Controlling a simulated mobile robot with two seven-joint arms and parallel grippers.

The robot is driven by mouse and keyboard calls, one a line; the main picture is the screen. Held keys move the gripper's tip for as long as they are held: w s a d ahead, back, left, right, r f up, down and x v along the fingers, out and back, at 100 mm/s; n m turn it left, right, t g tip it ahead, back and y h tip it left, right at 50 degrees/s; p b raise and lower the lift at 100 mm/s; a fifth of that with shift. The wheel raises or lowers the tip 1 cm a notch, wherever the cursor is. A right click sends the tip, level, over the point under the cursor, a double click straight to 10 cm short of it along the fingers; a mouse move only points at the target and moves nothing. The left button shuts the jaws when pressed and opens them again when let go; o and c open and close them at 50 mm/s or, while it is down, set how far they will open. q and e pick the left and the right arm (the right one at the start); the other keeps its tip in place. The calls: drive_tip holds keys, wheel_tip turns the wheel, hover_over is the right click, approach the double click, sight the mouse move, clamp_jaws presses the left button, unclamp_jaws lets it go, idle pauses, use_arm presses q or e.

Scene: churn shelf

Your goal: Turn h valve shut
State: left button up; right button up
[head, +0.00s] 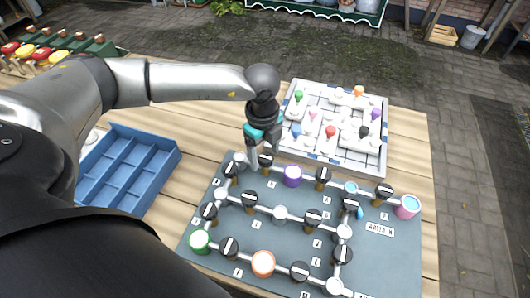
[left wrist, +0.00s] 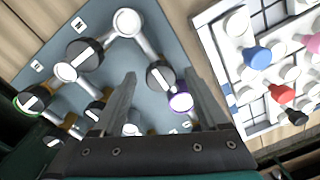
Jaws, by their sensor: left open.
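A grey board (head: 390,250) carries white pipes and several black valve knobs with white stripes. The small letters beside the knobs are mostly too small to read, so I cannot tell which knob is h. My left gripper (head: 260,153) is open and empty, pointing down at the board's back left. One knob (head: 266,160) sits just by its fingertips; in the left wrist view this knob (left wrist: 160,75) shows between and beyond the fingers (left wrist: 160,100), apparently untouched. Another knob (head: 231,170) is to its left, and a purple ring (head: 292,175) to its right. My right gripper is not in view.
A white puzzle tray (head: 376,160) with colored pegs stands behind the board. A blue divided tray (head: 160,147) lies left on the wooden table (head: 415,130). Colored knobs (head: 30,50) stand far left. A blue drop (head: 360,212) shows by one right-hand knob.

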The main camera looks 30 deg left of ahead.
use_arm(q)
drive_tip(key=shift+f, duration=0.1)
clamp_jaws()
idle(0.7)
